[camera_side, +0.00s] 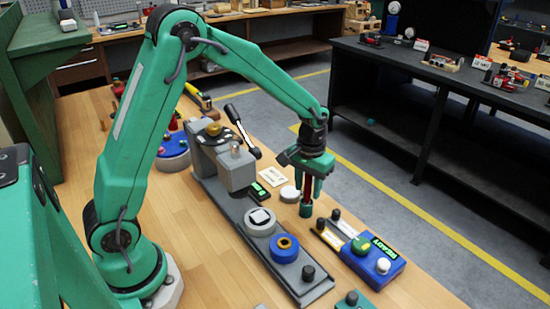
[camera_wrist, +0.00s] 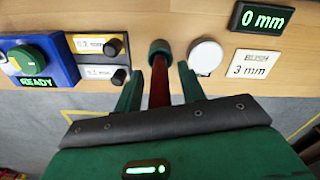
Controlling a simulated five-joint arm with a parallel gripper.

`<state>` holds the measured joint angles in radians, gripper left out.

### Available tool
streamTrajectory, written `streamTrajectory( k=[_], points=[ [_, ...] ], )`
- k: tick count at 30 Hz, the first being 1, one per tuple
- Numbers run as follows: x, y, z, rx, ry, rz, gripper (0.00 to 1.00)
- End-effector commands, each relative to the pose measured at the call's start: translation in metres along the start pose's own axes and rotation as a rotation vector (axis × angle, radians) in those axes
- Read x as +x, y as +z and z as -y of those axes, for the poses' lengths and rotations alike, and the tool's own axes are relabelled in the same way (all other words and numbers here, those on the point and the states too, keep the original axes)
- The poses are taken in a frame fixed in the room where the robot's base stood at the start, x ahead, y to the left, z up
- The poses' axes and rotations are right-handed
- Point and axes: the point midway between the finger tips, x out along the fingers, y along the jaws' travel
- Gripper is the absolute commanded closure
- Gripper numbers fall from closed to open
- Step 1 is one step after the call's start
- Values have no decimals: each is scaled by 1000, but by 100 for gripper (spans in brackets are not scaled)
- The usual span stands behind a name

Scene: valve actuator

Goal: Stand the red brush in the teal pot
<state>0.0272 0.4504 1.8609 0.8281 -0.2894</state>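The red brush (camera_wrist: 159,88) is upright between the fingers of my gripper (camera_wrist: 159,82), its lower end at the teal pot (camera_wrist: 159,47). A gap shows on each side of the brush, so my gripper appears open around it and not clamped. In the side view my gripper (camera_side: 308,178) is directly above the pot (camera_side: 306,209), with the red brush (camera_side: 308,190) between its fingers. The brush's lower end is hidden in the pot, and its top is hidden by my gripper.
A white round disc (camera_side: 290,194) stands close beside the pot. A blue box with a READY display (camera_side: 372,262) is to the right. A grey valve rig (camera_side: 235,205) with a black-handled lever is to the left. A 0 mm display (camera_wrist: 262,18) lies near.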

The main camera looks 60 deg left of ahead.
Motion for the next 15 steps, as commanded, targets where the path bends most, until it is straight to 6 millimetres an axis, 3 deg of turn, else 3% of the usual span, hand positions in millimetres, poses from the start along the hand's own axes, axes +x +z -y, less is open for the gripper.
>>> streamTrajectory(
  k=[8,15],
  points=[
    [-19,-1,0,0,1,-4,60],
    [-55,-1,0,0,1,-4,60]
  ],
)
